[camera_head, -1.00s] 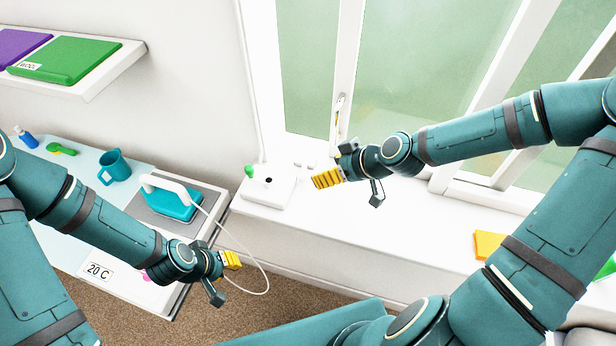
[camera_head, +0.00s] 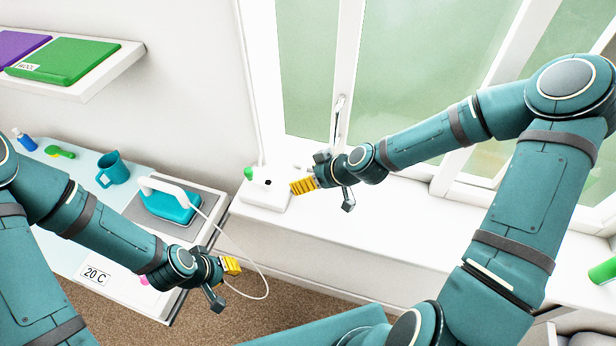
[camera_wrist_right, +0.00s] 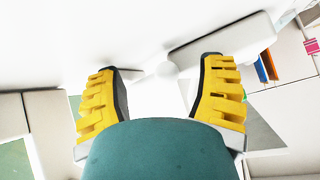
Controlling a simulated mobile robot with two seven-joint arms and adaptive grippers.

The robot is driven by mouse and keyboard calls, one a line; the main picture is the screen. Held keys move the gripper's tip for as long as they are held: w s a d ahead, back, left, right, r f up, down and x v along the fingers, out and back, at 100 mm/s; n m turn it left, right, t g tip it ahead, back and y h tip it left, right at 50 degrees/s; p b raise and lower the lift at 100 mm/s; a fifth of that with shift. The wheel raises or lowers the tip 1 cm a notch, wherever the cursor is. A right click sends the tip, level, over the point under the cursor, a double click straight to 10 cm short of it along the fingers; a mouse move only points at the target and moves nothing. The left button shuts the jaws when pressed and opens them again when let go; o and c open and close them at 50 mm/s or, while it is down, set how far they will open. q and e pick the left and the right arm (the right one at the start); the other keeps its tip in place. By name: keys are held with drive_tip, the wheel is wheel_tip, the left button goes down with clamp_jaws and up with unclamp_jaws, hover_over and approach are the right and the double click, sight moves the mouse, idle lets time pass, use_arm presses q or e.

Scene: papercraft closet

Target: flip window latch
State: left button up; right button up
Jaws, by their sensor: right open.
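The window latch (camera_head: 339,112) is a slim, pale upright handle on the white window frame, with its lower end close to my right arm. My right gripper (camera_head: 302,186) has yellow ribbed fingers and is below and left of the latch, above the sill beside a white box. In the right wrist view its fingers (camera_wrist_right: 160,92) are wide apart, with a white rounded knob-like form beyond the gap; I cannot tell what that form belongs to. My left gripper (camera_head: 231,266) is low, right of the ironing table; its finger gap cannot be made out.
The white box (camera_head: 266,190) with a green knob stands on the sill (camera_head: 400,215). A shelf (camera_head: 100,78) holds green and purple folded items.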

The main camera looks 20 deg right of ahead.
clamp_jaws()
drive_tip(key=shift+s+r, duration=0.1)
drive_tip(key=shift+s, duration=0.05)
drive_tip(key=shift+d, duration=0.1)
drive_tip(key=shift+d+n+g, duration=0.3)
drive_tip(key=shift+n, duration=0.2)
drive_tip(key=shift+d+n+g+y, duration=0.7)
drive_tip(key=shift+n, duration=0.4)
drive_tip(key=shift+c, duration=2.2)
unclamp_jaws()
drive_tip(key=o, duration=0.4)
drive_tip(key=shift+w+a, duration=0.1)
drive_tip(key=shift+w, duration=0.2)
drive_tip(key=shift+o, duration=0.2)
drive_tip(key=shift+s, duration=0.1)
